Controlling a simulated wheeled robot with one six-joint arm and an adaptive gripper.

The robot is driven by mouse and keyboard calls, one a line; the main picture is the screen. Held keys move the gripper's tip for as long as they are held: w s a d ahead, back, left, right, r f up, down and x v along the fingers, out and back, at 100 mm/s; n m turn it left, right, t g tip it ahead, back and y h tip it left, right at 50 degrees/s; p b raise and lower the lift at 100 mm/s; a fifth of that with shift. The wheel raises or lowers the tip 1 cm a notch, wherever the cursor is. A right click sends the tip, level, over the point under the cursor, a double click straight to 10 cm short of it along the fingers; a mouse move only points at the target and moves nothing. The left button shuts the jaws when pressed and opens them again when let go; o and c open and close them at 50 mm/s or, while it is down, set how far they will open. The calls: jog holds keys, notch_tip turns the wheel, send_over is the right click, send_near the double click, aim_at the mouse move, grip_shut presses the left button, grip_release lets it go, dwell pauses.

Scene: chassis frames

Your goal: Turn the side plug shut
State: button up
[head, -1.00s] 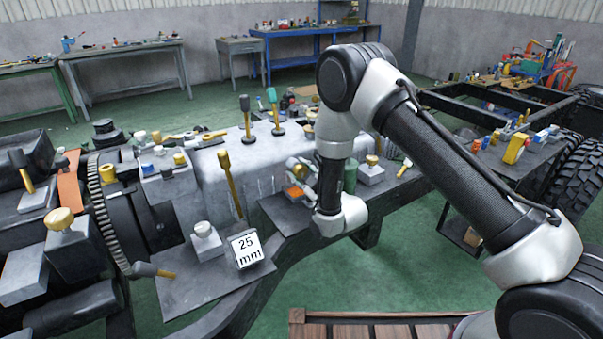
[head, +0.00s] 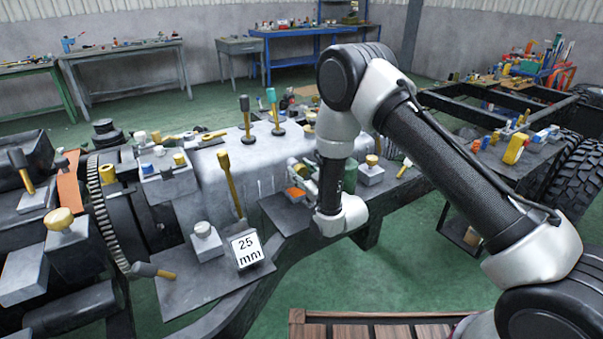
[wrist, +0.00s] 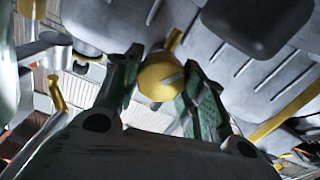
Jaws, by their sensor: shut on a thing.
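The side plug is a yellow, rounded knob (wrist: 156,84) with a pale mark on its face. It sits in the middle of the wrist view, against the grey casing (wrist: 205,55). My gripper (wrist: 158,72) has its two green-padded fingers on either side of the plug and is shut on it. In the head view my gripper (head: 303,172) is at the side of the grey casing, partly behind my wrist. The plug itself is hidden there.
A long yellow-handled tool (head: 231,185) stands upright nearby. Green floor (head: 400,250) is open in front of the frame.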

jog(key=m, duration=0.5)
jog(key=shift+d+m, duration=0.1)
jog(key=shift+m, duration=0.2)
jog(key=m, duration=0.5)
jog(key=shift+w+f+m, duration=0.1)
jog(key=shift+m, duration=0.2)
jog(key=o, duration=1)
jog(key=shift+d, duration=0.1)
jog(key=shift+o, duration=0.2)
jog(key=v, duration=1.2)
